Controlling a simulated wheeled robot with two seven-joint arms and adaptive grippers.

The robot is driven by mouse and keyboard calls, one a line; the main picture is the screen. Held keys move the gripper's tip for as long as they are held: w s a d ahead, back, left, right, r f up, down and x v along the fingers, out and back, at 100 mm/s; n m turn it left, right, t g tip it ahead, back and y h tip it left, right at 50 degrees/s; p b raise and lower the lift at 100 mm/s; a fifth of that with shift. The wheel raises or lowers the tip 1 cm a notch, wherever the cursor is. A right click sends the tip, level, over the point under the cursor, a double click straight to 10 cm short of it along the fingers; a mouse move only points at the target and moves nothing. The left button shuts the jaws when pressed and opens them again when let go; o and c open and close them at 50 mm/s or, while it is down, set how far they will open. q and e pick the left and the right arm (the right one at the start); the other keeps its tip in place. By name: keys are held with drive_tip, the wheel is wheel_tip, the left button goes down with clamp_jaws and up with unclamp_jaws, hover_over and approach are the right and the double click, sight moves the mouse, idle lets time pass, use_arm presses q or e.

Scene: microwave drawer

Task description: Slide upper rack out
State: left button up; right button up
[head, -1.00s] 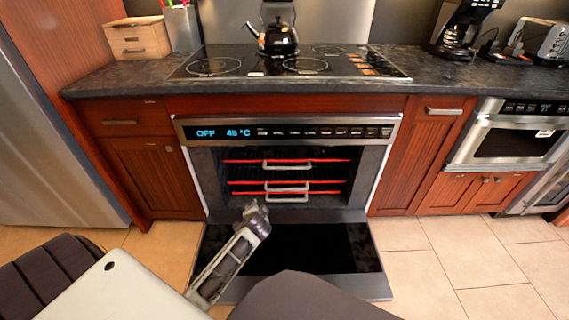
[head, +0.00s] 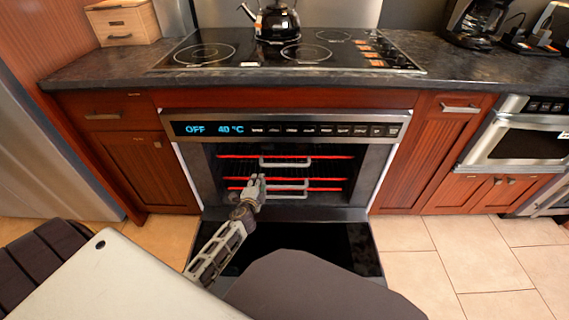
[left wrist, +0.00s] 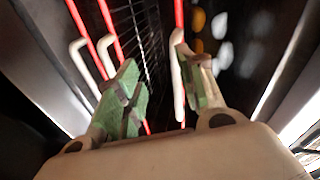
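The open oven holds racks with red front bars and pale handles. The upper rack (head: 235,157) is inside, its handle (head: 286,165) facing me. In the left wrist view the upper rack's bar (left wrist: 179,14) is the lone one at right, and its handle (left wrist: 178,75) lies between my fingers, close to the right finger. My left gripper (head: 258,184) is in front of the racks, just below and left of the upper handle. It also shows in the left wrist view (left wrist: 168,88), with green-padded fingers apart. Contact with the handle cannot be told. My right gripper is not in view.
Two lower racks sit close together, the middle one (head: 325,179) above the bottom one (head: 328,189). The oven door (head: 290,243) hangs open below, under my left arm. A kettle (head: 277,22) stands on the cooktop (head: 340,50). Floor at right is clear.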

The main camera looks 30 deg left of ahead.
use_arm(q)
drive_tip(key=w+d+r+m+t+h, duration=0.1)
drive_tip(key=d+m+t+h, duration=0.1)
drive_tip(key=d+m+h, duration=0.2)
drive_tip(key=shift+w+d+r+m, duration=0.3)
drive_tip(key=shift+w+d+r, duration=0.1)
drive_tip(key=shift+d, duration=0.45)
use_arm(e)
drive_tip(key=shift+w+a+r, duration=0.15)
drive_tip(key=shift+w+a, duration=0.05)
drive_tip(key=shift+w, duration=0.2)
use_arm(q)
drive_tip(key=shift+w, duration=0.2)
